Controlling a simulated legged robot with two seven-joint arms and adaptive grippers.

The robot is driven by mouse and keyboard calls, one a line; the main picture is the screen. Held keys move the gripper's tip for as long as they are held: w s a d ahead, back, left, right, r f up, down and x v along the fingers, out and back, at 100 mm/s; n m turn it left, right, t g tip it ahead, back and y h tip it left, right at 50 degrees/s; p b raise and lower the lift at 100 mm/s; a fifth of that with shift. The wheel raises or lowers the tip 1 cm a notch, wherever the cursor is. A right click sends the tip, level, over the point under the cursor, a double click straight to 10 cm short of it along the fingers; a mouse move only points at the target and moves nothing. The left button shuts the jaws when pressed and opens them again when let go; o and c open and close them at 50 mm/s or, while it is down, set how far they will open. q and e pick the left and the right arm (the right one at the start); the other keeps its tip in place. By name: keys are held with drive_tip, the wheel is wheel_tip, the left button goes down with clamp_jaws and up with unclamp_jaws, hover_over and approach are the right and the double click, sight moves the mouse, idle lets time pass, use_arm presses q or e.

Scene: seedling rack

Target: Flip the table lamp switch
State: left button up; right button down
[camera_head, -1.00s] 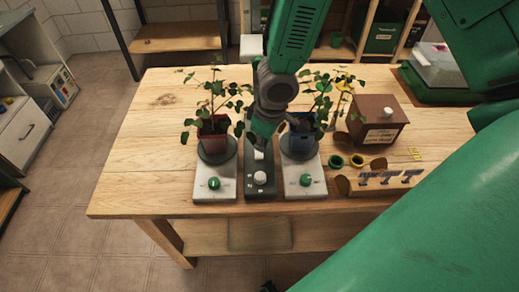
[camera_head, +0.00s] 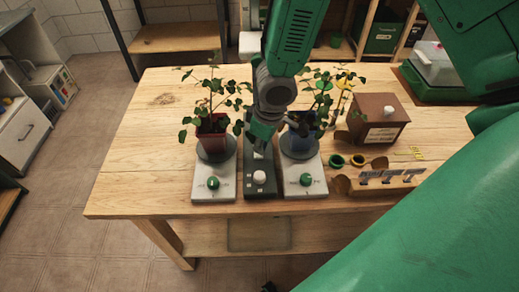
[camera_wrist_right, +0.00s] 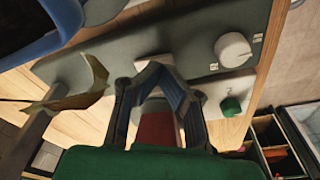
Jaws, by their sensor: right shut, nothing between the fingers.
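A dark grey control base (camera_head: 258,190) with a white knob (camera_head: 260,177) stands between two plant stands on the wooden table; I cannot tell for sure which part is the lamp switch. My right gripper (camera_head: 259,153) points down just behind the white knob, over the dark base. In the wrist view its fingers (camera_wrist_right: 152,70) are closed at the tips and hold nothing; a small pale part shows by them, and I cannot tell whether they touch it. The white knob (camera_wrist_right: 233,49) stands clear to the right there. The lamp's upper part is hidden behind my arm. My left gripper is out of view.
A red pot (camera_head: 212,125) with a plant stands left of my gripper, a blue pot (camera_head: 303,124) right of it. Each stand has a green knob (camera_head: 213,183) in front. A brown box (camera_head: 377,118) and a wooden tool holder (camera_head: 385,181) are right. The table's left part is clear.

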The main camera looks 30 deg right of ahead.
drive_tip(key=shift+a+f, duration=0.2)
drive_tip(key=shift+a, duration=0.3)
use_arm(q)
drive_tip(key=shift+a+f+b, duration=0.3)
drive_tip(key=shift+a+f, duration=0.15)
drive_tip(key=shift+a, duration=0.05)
use_arm(e)
drive_tip(key=shift+f, duration=0.1)
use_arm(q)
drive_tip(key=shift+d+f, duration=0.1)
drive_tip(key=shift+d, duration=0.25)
use_arm(e)
drive_tip(key=shift+d+f, duration=0.35)
drive_tip(key=shift+a+r+p, duration=0.25)
drive_tip(key=shift+r+p, duration=0.2)
drive_tip(key=shift+r, duration=0.2)
drive_tip(key=shift+r+p, duration=0.75)
wheel_tip(320, 180, up, 3)
drive_tip(key=p, duration=0.3)
drive_tip(key=shift+d+r, duration=0.1)
drive_tip(key=shift+d, duration=0.05)
drive_tip(key=shift+r+p, duration=0.65)
drive_tip(key=shift+p, duration=0.1)
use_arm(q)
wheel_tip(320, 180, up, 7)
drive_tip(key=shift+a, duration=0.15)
